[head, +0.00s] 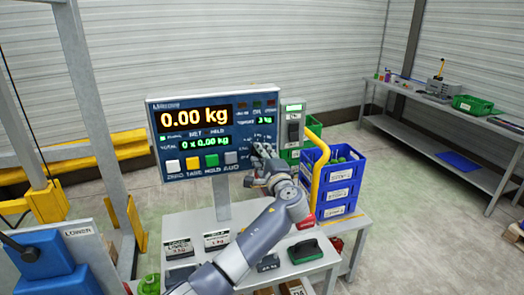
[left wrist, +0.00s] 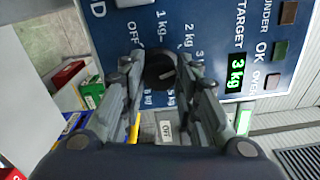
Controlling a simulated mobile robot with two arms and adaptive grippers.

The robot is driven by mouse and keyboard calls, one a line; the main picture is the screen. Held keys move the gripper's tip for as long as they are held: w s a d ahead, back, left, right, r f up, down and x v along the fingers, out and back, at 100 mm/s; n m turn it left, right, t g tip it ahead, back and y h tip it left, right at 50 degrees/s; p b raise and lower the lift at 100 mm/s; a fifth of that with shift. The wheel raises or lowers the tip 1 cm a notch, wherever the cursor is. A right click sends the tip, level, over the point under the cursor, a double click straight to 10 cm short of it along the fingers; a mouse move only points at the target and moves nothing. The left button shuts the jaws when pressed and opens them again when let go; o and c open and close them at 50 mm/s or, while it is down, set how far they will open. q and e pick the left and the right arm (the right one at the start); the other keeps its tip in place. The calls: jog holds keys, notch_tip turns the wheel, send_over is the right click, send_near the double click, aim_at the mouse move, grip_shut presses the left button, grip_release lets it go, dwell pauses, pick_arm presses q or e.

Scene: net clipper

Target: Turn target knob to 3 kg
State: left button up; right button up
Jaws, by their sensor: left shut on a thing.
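The dark round target knob (left wrist: 160,72) sits on the blue panel between the fingers of my left gripper (left wrist: 165,80), which is shut on it. Printed marks such as OFF, 1 kg and 2 kg surround the knob; fingers partly hide others. The green target display (left wrist: 236,72) reads 3 kg. In the head view the scale panel (head: 222,128) shows 0.00 kg, and its small target display (head: 264,120) also reads 3 kg. My left gripper (head: 262,156) is at the panel's lower right and hides the knob there. My right gripper is not in view.
Coloured buttons (head: 211,160) line the panel's lower edge. A green-and-grey switch box (head: 292,130) stands just right of the panel. Blue crates (head: 338,185) and a yellow curved rail (head: 319,165) are right of my arm. A workbench (head: 440,130) stands farther right beyond open floor.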

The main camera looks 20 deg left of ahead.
pick_arm(q)
jog(key=shift+m+p, duration=0.95)
jog(key=shift+m, duration=0.65)
jog(key=o, duration=1.1)
jog(key=v, duration=1.2)
